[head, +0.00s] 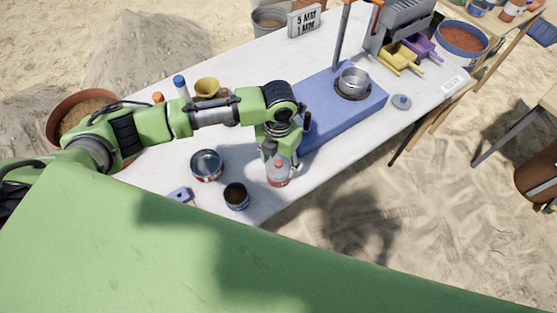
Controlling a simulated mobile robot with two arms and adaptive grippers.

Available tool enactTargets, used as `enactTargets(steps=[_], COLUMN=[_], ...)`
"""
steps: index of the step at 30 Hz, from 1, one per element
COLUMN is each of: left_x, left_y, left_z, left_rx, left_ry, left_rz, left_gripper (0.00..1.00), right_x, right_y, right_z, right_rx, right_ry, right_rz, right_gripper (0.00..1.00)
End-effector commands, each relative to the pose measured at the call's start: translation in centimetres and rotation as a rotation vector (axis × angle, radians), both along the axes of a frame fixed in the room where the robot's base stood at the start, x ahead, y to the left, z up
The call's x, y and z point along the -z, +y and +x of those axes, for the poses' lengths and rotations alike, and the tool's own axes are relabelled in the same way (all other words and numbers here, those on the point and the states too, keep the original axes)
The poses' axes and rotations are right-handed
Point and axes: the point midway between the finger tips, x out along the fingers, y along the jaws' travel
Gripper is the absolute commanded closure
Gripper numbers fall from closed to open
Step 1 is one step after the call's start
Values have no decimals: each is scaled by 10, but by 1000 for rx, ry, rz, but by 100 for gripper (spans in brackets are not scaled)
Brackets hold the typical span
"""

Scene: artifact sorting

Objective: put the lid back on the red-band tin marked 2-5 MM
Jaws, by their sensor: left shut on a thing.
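My left gripper (279,159) points down near the table's front edge and is shut on a small pale lid with a reddish top (279,170). Directly below it is a tin with a red band (279,184). The fingers hide part of both, and I cannot tell whether lid and tin touch. A second open tin, also with some red low on its side (207,178), stands to the left. No size marking is readable on either tin. My right gripper is not in view.
A loose grey lid (401,101) lies far right. A blue platform (330,118) bears a metal bowl (354,79). A yellow funnel (207,86) stands behind my arm.

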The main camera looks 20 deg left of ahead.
Motion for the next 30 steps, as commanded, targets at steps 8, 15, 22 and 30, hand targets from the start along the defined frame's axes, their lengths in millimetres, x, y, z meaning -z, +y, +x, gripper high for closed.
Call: enactTargets(steps=[8,15,22,30], left_x=[0,0,-1,0], left_y=[0,0,0,0], left_z=[0,0,0,0], left_rx=[0,1,0,1], left_ry=[0,0,0,0], left_rz=[0,0,0,0], left_gripper=[58,58,58,58], right_x=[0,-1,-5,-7], right_y=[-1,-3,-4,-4], right_z=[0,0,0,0], right_rx=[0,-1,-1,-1], right_ry=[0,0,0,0], right_rz=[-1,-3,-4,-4], right_gripper=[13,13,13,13])
